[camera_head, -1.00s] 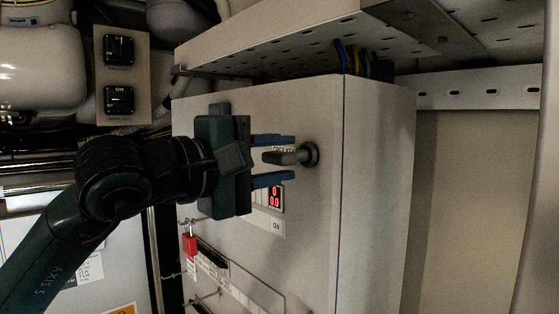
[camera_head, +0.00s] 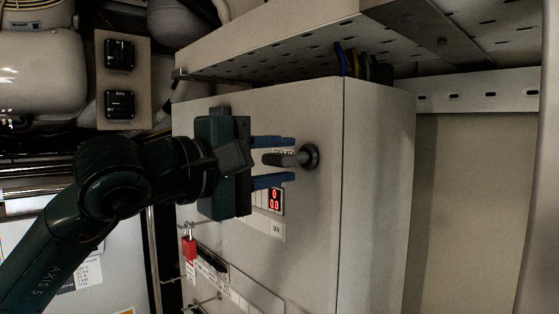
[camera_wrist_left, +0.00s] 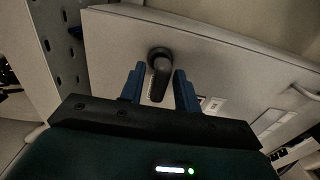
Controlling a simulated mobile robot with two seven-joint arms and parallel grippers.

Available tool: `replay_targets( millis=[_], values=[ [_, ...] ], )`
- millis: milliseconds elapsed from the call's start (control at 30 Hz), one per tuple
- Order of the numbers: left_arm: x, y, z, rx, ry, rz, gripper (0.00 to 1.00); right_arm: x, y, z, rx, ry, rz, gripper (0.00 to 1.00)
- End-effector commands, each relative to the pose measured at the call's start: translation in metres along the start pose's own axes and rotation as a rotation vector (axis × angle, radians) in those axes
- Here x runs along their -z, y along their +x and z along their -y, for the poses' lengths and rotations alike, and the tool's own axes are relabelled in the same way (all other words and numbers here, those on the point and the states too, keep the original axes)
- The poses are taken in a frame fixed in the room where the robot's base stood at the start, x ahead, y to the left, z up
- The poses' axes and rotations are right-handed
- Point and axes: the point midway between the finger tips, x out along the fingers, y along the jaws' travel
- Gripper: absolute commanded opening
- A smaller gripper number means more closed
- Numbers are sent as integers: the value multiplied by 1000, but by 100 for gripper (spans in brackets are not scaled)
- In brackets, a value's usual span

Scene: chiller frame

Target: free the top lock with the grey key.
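A dark grey handle (camera_head: 292,158) on a round base sticks out from the front of a pale cabinet (camera_head: 310,240). My left gripper (camera_head: 273,160) is open, with one blue finger above the handle and one below it; gaps show on both sides. In the left wrist view the handle (camera_wrist_left: 160,72) stands between the two fingers (camera_wrist_left: 158,88), apart from both. A red padlock (camera_head: 189,248) hangs at the cabinet's left edge, below my gripper. I cannot make out a separate grey key. My right gripper is out of view.
Two black switches (camera_head: 119,78) are on a panel at upper left.

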Motion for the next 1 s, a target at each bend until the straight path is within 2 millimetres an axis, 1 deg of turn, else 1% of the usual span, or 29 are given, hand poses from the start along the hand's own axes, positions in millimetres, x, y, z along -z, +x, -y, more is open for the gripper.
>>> replay_targets(
  millis=[33, 167, 200, 433, 633, 800, 1000],
  values=[
    [0, 0, 0, 0, 0, 0, 28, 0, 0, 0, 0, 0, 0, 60],
    [0, 0, 0, 0, 0, 0, 17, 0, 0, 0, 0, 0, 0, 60],
    [0, 0, 0, 0, 0, 0, 16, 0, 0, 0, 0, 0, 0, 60],
    [0, 0, 1, 0, 11, 0, 16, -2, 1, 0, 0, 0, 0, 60],
    [0, 0, 2, 0, 134, -1, 16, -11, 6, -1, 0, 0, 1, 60],
    [1, 0, 1, 0, 231, -2, 16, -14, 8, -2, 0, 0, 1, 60],
    [0, 0, 0, 1, 247, 0, 16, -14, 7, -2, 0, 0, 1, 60]
  ],
)
